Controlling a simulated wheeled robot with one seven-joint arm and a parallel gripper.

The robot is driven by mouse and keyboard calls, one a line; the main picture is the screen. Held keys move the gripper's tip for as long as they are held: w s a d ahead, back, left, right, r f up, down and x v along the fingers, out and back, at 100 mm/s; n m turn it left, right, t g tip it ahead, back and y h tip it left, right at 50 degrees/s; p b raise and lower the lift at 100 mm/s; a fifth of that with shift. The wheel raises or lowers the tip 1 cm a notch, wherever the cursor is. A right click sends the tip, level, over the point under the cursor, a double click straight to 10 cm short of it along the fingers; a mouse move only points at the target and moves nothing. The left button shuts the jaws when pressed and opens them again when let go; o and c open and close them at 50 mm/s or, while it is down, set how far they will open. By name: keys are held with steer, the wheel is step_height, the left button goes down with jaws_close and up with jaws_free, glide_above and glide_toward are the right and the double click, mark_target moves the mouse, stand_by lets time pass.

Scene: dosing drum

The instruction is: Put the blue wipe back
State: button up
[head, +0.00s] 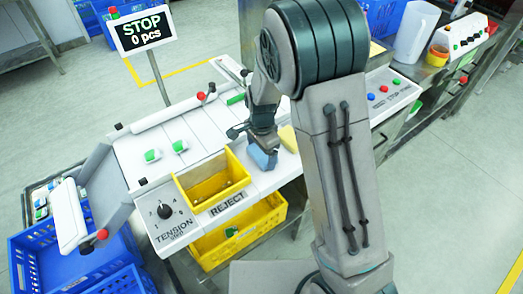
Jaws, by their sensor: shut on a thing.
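My gripper (262,146) points down over the right part of the white machine top. It is shut on the blue wipe (263,158), which hangs below the fingers. I cannot tell whether the wipe touches the surface. A pale yellow block or wipe (288,138) sits just to the right of my gripper, partly hidden by my arm.
A yellow reject bin (213,184) is set in front, left of the wipe, above a larger yellow crate (240,232). Small green-and-white packs (180,146) lie on the white belt (150,172). A tension dial (165,211), stop sign (146,32) and blue crates (55,250) stand left.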

mark_target(261, 152)
steer(key=shift+f, duration=0.15)
steer(key=o, duration=0.8)
step_height(261, 152, up, 11)
steer(key=s+d+r+n+t, duration=0.1)
steer(key=s+d+r+n, duration=0.3)
steer(key=s+d, duration=0.3)
steer(key=s+d+r+n+t, duration=0.2)
steer(key=s+d+r+n, duration=0.2)
steer(key=s, duration=0.8)
steer(key=shift+d+r+n, duration=0.25)
steer(key=shift+d+n, duration=1.15)
steer(key=shift+n, duration=0.2)
steer(key=shift+s, duration=0.1)
